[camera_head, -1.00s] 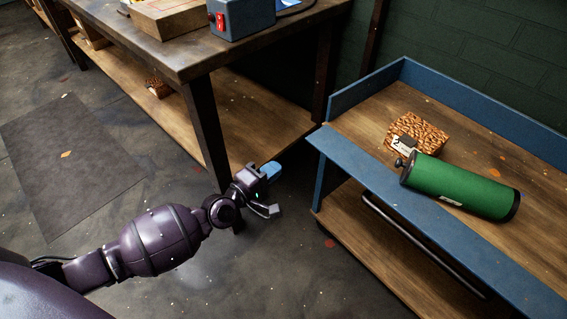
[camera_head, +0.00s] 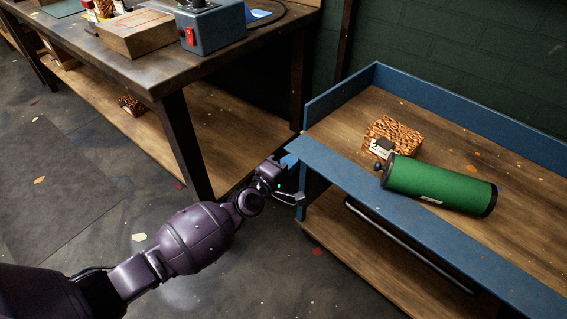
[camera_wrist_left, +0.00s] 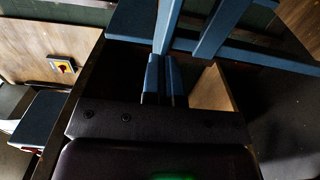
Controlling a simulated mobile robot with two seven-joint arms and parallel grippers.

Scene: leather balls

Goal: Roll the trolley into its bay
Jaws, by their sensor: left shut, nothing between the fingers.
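The trolley (camera_head: 318,148) has blue edges and a wooden deck, and stands at the right in the head view. A dark bar (camera_head: 405,246) runs below its front edge. My left gripper (camera_head: 289,161) is at the trolley's left front corner, its blue fingers together with nothing between them. I cannot tell whether they touch the trolley. In the left wrist view the shut fingers (camera_wrist_left: 161,78) point at blue bars of the trolley (camera_wrist_left: 222,28). My right gripper is not in view. I cannot make out a marked bay.
A green cylinder (camera_head: 440,186) and a speckled brown block (camera_head: 393,132) lie on the trolley. A wooden workbench (camera_head: 130,62) with a lower shelf stands at the left, carrying a blue box (camera_head: 215,28). A dark mat (camera_head: 55,185) lies on the floor. The front floor is open.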

